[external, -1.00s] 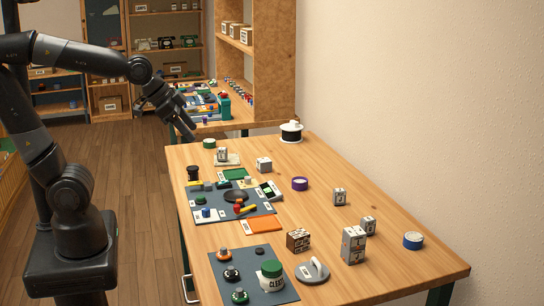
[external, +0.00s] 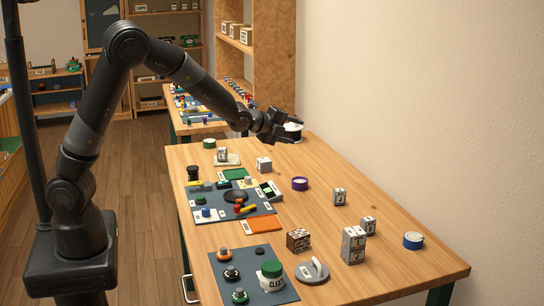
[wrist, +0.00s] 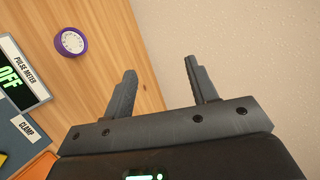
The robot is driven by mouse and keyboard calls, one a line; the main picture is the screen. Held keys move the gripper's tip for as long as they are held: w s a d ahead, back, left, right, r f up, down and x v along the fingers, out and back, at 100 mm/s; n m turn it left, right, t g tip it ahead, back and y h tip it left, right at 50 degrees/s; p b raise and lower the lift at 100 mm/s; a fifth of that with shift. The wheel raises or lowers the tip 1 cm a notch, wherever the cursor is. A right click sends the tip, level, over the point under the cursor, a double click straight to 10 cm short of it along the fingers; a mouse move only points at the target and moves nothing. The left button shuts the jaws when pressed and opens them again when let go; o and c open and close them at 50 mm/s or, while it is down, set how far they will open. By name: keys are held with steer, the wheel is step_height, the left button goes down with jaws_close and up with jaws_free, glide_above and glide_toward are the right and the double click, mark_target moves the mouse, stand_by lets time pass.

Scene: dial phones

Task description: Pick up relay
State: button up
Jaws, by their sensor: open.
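I cannot read which thing is the relay. Candidates are small pale labelled blocks: one block (external: 264,164) near the far end of the table, one on a pale pad (external: 222,155), one (external: 339,197) at right centre, and a cluster (external: 353,245) at the near right. My gripper (external: 292,132) is above the far end of the table, near a white-and-black round object there that it partly hides. In the wrist view my gripper (wrist: 160,66) is open, with nothing between its fingers, which point across bare wood and the wall.
A purple round dial (wrist: 71,42) lies on the table, left of the fingers in the wrist view. A pulse meter (wrist: 20,75) and a clamp label are at its left edge. A blue roll (external: 413,240) and a brown box (external: 298,239) stand nearer. The right wall borders the table.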

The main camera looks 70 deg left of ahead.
steer(key=w+d+f+m+t+h, duration=0.1)
steer(key=w+f+m+t, duration=0.2)
steer(key=w+f+m, duration=0.55)
steer(key=m+t+h, duration=0.2)
steer(key=m+h, duration=0.3)
steer(key=m, duration=0.7)
glide_above(334, 192)
step_height(334, 192, down, 5)
steer(key=shift+m+h, duration=0.35)
steer(key=shift+h, duration=0.05)
step_height(334, 192, down, 7)
steer(key=shift+a+r, duration=0.15)
steer(key=shift+w+d, duration=0.25)
steer(key=shift+w, duration=1)
steer(key=shift+w+d, duration=0.2)
steer(key=shift+w, duration=1)
steer(key=shift+c, duration=0.3)
steer(key=c, duration=1.1)
